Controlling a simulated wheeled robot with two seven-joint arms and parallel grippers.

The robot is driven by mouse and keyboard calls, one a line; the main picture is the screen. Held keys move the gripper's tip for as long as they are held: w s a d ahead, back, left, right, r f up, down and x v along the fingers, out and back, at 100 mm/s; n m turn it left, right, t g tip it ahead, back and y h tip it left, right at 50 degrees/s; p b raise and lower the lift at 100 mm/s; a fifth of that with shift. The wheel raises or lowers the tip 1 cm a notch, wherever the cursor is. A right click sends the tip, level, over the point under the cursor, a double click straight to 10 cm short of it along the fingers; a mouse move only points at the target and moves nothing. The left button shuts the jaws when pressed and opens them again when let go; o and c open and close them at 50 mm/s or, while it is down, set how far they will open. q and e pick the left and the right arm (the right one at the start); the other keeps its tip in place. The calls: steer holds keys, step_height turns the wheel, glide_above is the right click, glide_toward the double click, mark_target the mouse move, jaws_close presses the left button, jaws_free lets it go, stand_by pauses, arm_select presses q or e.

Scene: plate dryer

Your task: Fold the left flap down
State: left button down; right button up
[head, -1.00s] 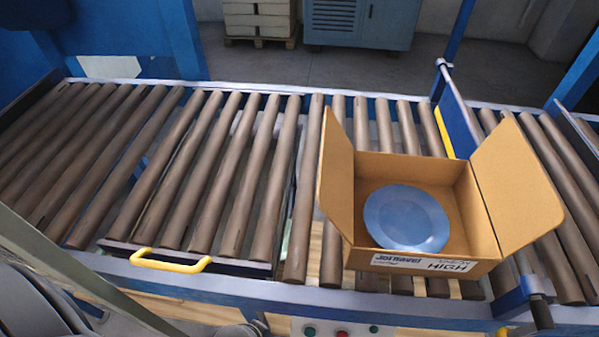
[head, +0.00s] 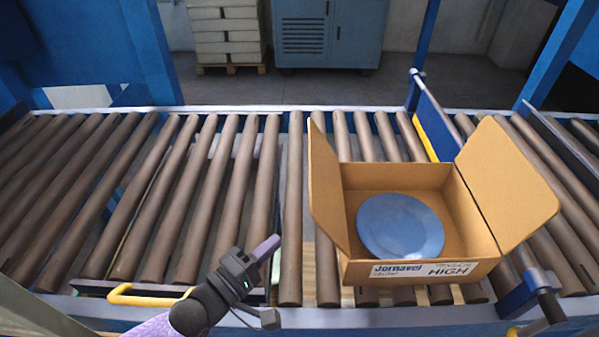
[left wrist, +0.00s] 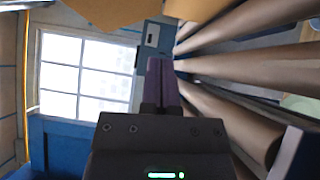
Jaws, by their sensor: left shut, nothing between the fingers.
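An open cardboard box (head: 420,270) stands on the roller conveyor at the right, with a blue plate (head: 400,226) inside. Its left flap (head: 325,187) stands up and leans a little outward. Its right flap (head: 507,185) is spread outward to the right. My left gripper (head: 270,247) is shut and empty, left of the box and apart from the left flap, over the front part of the rollers. In the left wrist view the shut fingers (left wrist: 162,80) point ahead, and tan cardboard (left wrist: 110,12) shows at the top edge. My right gripper is not in view.
The roller conveyor (head: 205,190) runs across the view, its rollers free left of the box. A yellow handle (head: 145,297) is at the front edge. A blue barrier with a yellow strip (head: 432,120) stands behind the box. A blue post (head: 545,300) is at the front right.

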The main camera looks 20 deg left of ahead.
mark_target(328, 180)
arm_select(q)
steer(key=a+r+n+t+h, duration=0.1)
steer(key=a+r+n+t, duration=0.2)
steer(key=a+r+n, duration=0.15)
steer(key=s+d+x, duration=0.1)
steer(key=d+x, duration=0.1)
steer(key=x, duration=1)
steer(key=shift+w+d+r+m, duration=0.15)
steer(key=shift+r+m, duration=0.2)
steer(key=shift+r, duration=0.2)
